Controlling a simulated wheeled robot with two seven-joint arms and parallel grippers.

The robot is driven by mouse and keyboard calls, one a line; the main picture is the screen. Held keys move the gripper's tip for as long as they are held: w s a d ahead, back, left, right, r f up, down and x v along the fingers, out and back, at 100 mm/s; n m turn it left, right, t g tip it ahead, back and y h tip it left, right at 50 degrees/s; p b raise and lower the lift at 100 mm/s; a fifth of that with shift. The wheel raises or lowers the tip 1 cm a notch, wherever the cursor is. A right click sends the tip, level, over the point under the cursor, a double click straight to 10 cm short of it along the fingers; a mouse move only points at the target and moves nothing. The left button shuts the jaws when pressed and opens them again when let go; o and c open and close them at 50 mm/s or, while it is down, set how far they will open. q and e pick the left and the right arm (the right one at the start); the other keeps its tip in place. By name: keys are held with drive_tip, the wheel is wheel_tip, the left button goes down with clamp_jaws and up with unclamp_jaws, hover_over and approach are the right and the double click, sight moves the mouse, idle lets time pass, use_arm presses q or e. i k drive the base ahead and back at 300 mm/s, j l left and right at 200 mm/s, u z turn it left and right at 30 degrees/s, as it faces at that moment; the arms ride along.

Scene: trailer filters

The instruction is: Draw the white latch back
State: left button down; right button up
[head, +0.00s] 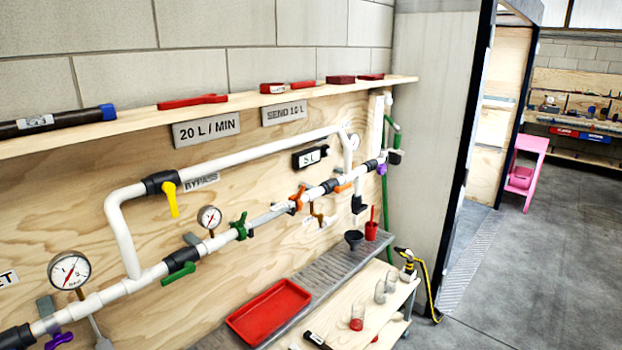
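I cannot clearly make out a white latch in the head view. White pipes (120,235) run along the plywood wall, with colored valve handles on them, but none is plainly a latch. A doorway with a dark frame (466,135) stands to the right of the wall, and small pale fittings along its edge are too small to identify. Neither of my grippers is in view.
A shelf (130,128) with red tools runs above the pipes. A red tray (268,311) lies on the grey ledge below. A wooden-topped cart (375,318) with clear cups stands in front. A pink step stool (528,172) stands beyond the doorway. The grey floor (540,270) at right is mostly clear.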

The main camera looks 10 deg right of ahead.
sight(398, 152)
drive_tip(key=i+l, duration=0.2)
drive_tip(key=l, duration=0.2)
drive_tip(key=i+l, duration=0.45)
drive_tip(key=l, duration=0.3)
drive_tip(key=i+l+u, duration=0.1)
drive_tip(key=l, duration=0.25)
drive_tip(key=i+l, duration=0.3)
drive_tip(key=l, duration=0.1)
